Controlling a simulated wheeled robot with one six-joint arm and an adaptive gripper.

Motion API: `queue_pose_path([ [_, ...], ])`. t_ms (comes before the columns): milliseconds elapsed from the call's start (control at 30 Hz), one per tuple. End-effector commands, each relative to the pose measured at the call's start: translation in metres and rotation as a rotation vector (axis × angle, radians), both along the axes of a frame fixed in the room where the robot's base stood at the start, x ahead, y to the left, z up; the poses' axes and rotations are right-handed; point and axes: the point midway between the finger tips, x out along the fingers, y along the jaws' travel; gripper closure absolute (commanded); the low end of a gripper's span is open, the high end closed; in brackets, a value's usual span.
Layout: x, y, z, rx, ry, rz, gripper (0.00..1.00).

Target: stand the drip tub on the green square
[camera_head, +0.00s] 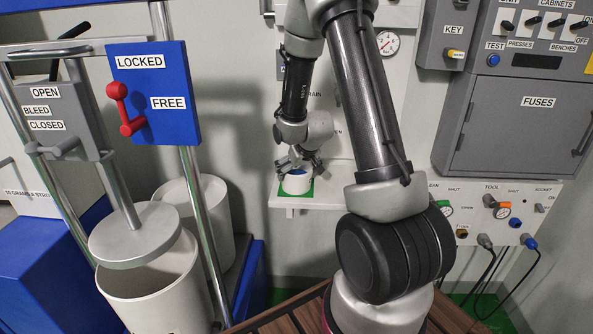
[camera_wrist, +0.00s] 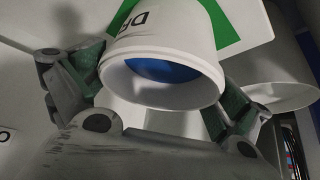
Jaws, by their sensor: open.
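The drip tub (camera_head: 296,184) is a small white cup, blue inside, on the small white wall shelf (camera_head: 285,202). It looks upright on the green square (camera_head: 309,192), whose edges show around its base. In the wrist view the tub (camera_wrist: 165,72) has its open rim facing the camera, with part of a dark label visible, and the green square (camera_wrist: 222,22) lies behind it. My gripper (camera_head: 297,163) is at the tub's top. Its open fingers lie on either side of the tub in the wrist view (camera_wrist: 160,95), with a gap seen at the right finger. Contact at the left finger is unclear.
A grey fuse cabinet (camera_head: 520,120) and a socket panel with cables (camera_head: 497,213) are at the right. A pale round rim (camera_wrist: 285,95) is near the right finger.

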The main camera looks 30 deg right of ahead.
Motion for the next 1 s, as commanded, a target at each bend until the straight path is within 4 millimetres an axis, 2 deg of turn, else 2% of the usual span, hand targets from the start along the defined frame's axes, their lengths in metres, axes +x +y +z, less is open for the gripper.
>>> queue_pose_path([
  [133, 0.0, 0.0, 0.003, 0.0, -0.001, 0.0, 0.0],
  [267, -0.007, 0.001, 0.016, 0.0, -0.002, -0.001, 0.0],
  [600, -0.047, 0.006, 0.079, -0.001, -0.004, 0.0, 0.0],
  [933, -0.065, 0.008, 0.106, -0.002, 0.0, 0.0, 0.0],
  [1000, -0.071, 0.009, 0.117, -0.012, 0.003, -0.002, 0.0],
])
